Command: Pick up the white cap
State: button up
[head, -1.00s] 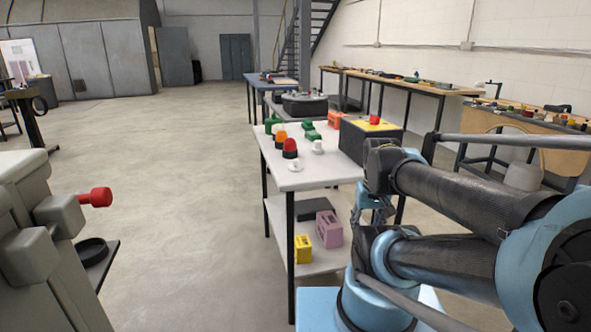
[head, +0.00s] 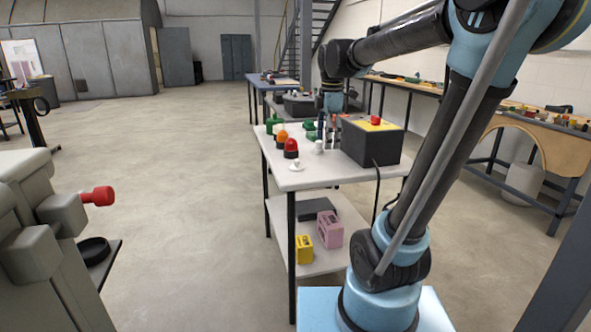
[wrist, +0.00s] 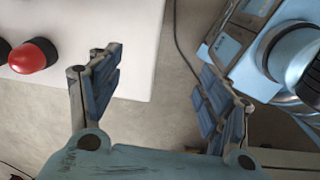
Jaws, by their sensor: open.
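Two small white pieces are on the white table (head: 330,172) in the head view. One is a low, flat piece with a knob (head: 296,167) near the front left edge. The other is a taller white piece (head: 318,146) farther in. I cannot tell which is the white cap. My gripper (head: 331,138) points down over the table, beside the taller piece in the picture; its height above the top is unclear. In the wrist view, my gripper (wrist: 178,80) is open and empty, and neither white piece is visible.
A red dome on a black base (head: 291,148), an orange one (head: 282,138) and green pieces stand on the table. A dark box with a yellow top and red button (head: 370,142) stands at right. The lower shelf holds a yellow box (head: 304,249) and a pink box (head: 329,231).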

aim_at(297, 161)
jog(key=w+a+r+n, duration=0.4)
jog(key=w+a+n, duration=0.6)
jog(key=shift+g, duration=0.4)
jog(key=f, duration=1.7)
jog(key=shift+w+a+f, duration=0.15)
jog(key=shift+w+a, duration=0.05)
jog(key=shift+w, duration=0.15)
jog(key=shift+c, duration=0.2)
jog(key=c, duration=0.9)
